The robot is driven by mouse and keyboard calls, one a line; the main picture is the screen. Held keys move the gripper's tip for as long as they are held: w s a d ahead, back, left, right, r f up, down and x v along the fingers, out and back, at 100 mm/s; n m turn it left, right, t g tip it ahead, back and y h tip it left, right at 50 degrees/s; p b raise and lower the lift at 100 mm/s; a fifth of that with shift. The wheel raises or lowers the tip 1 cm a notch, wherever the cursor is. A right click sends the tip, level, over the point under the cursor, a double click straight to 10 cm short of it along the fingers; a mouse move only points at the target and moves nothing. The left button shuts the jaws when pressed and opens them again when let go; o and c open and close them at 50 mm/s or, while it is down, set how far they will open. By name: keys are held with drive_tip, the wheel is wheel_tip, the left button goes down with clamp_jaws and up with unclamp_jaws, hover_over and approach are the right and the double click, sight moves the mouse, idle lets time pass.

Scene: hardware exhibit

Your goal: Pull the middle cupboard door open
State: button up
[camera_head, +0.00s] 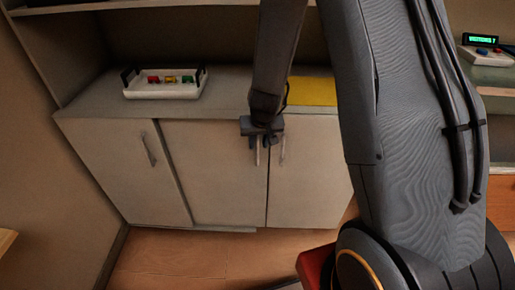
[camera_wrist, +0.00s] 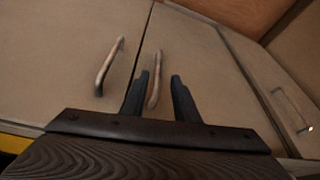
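The grey cupboard has three doors side by side. The middle door (camera_head: 212,175) looks shut or nearly so; I cannot tell whether it stands slightly out. Its upright bar handle (camera_head: 257,152) is near its right edge. My gripper (camera_head: 265,138) is at this handle, coming from above. In the wrist view, which is upside down relative to the head view, my gripper (camera_wrist: 159,95) is open. The middle door's handle (camera_wrist: 154,80) shows between its two fingers, with gaps on both sides. I cannot tell how deep the handle sits between them.
The right door's handle (camera_head: 283,149) is close beside my gripper. The left door's handle (camera_head: 149,149) is farther off. A white tray with coloured pieces (camera_head: 163,91) and a yellow sheet (camera_head: 312,91) lie on the cupboard top. The wooden floor in front (camera_head: 170,258) is clear.

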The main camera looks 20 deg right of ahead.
drive_tip(key=f, duration=0.1)
drive_tip(key=b, duration=0.2)
hover_over(257, 163)
drive_tip(key=f, duration=0.7)
drive_tip(key=shift+w+d, duration=0.15)
drive_tip(key=shift+w, duration=0.1)
drive_tip(key=shift+r, duration=0.1)
clamp_jaws()
